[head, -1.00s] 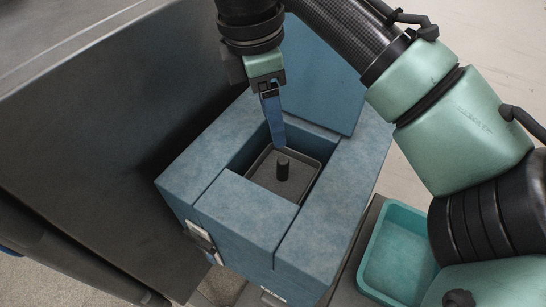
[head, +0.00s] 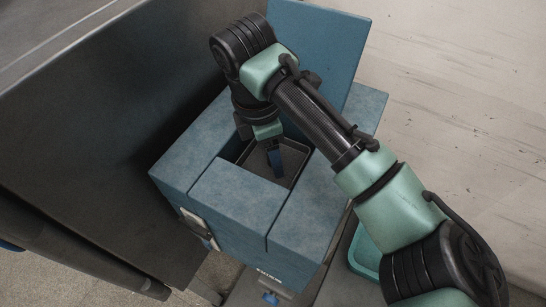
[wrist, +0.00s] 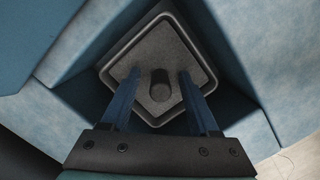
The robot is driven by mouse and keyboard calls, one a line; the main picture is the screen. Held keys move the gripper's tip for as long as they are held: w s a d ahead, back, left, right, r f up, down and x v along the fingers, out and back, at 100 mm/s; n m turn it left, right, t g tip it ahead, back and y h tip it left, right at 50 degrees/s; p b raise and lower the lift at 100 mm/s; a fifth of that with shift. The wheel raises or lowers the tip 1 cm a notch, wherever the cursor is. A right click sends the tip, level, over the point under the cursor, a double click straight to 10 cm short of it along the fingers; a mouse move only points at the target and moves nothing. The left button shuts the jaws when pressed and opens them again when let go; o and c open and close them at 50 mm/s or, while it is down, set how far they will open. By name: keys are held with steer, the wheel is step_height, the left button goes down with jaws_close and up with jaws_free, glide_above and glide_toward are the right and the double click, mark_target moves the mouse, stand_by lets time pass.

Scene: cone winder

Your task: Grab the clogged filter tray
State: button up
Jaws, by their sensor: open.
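In the head view the tray (head: 291,166) is partly hidden by my gripper (head: 276,165), which points down into the opening. In the wrist view my gripper (wrist: 158,78) is open, with one blue finger on each side of the knob and a gap to both. I cannot tell how far the fingertips reach down beside the knob.
The opening's blue walls stand close around my gripper. A raised blue lid (head: 324,45) stands behind it. A dark panel (head: 95,130) rises at the left. A teal bin (head: 365,254) is at the lower right, mostly behind my arm.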

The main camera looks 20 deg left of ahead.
steer(key=shift+f, duration=0.3)
jaws_close()
steer(key=shift+r, duration=0.15)
